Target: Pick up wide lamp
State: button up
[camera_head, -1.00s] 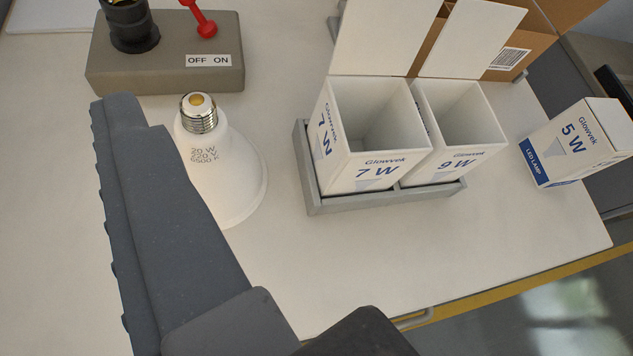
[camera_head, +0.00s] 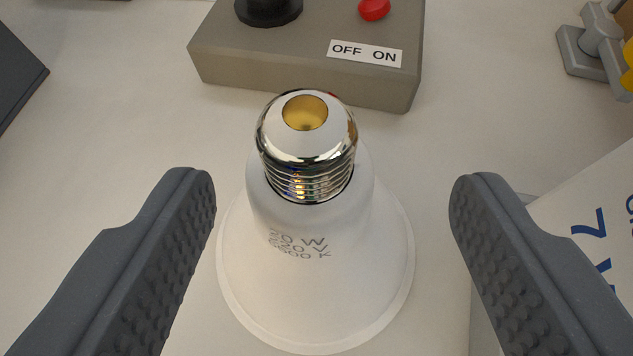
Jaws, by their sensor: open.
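The wide lamp (camera_head: 330,285) is a white bulb standing on its broad face with its silver screw cap (camera_head: 307,150) up. Print on its neck is partly legible, with a "W" and a "K". My gripper (camera_head: 332,190) is open, one ridged dark grey finger left of the lamp and one right of it. There is a visible gap between each finger and the lamp, and nothing is held.
A grey-brown switch box (camera_head: 290,68) with a black socket (camera_head: 268,10), a red lever and an OFF ON label stands just behind the lamp. A white box (camera_head: 600,215) with blue print is close behind the right finger. A grey clamp-like fixture (camera_head: 598,45) is at upper right.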

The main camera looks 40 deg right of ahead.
jog(key=shift+w+a+b+x, duration=0.15)
jog(key=shift+b+x, duration=0.35)
jog(key=shift+x, duration=0.95)
jog(key=shift+w+a+b+x, duration=0.15)
jog(key=shift+b+x, duration=0.35)
jog(key=shift+x, duration=0.95)
jog(key=shift+s+a, duration=0.1)
grip_shut()
